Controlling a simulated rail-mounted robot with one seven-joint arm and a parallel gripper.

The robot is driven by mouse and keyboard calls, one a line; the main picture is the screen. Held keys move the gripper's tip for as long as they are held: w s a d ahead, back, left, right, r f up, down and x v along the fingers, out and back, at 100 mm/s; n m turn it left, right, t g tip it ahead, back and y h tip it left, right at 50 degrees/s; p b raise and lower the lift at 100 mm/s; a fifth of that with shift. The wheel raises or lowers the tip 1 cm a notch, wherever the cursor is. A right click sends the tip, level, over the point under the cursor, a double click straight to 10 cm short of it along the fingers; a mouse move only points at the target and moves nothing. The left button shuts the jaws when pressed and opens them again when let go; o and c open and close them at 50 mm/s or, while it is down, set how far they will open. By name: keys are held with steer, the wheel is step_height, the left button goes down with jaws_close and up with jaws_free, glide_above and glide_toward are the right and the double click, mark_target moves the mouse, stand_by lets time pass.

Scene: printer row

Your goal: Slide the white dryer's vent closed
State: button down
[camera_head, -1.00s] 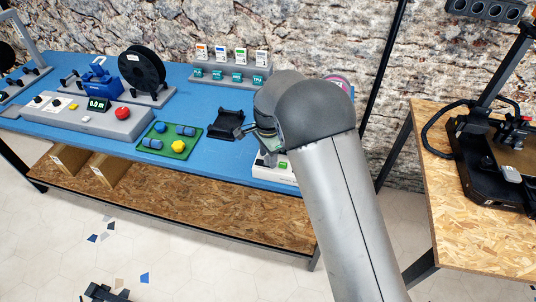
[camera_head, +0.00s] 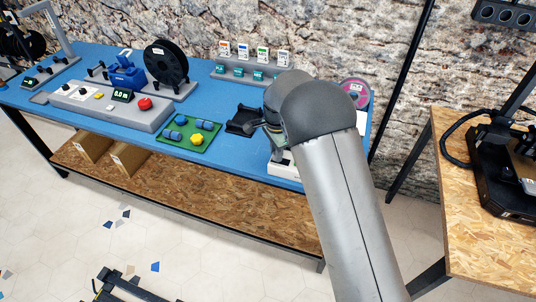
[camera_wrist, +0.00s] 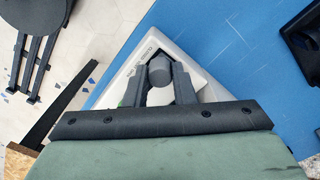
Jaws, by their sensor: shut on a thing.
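The white dryer (camera_wrist: 132,48) lies under my gripper in the wrist view, with a pale top and dark lettering along its edge. My gripper (camera_wrist: 159,70) has its two dark fingers on either side of a grey rounded knob (camera_wrist: 159,71) on the dryer, and is shut on it. How far the vent stands open is hidden by the fingers and knob. In the head view only the lower front of the dryer (camera_head: 282,169) shows at the table's front edge; my arm hides the rest and most of the gripper.
On the blue table (camera_head: 235,160), a black cradle (camera_head: 243,120) and a green tray (camera_head: 190,146) with blue parts and a yellow knob stand left of the dryer. A grey control box (camera_head: 85,100), a black spool (camera_head: 165,64) and a pink spool (camera_head: 355,91) are also there.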

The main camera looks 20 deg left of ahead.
steer(key=shift+a+r, duration=0.1)
steer(key=shift+a, duration=0.2)
steer(key=c, duration=1.2)
jaws_free()
step_height(320, 180, up, 17)
steer(key=b, duration=0.1)
steer(key=shift+r, duration=0.2)
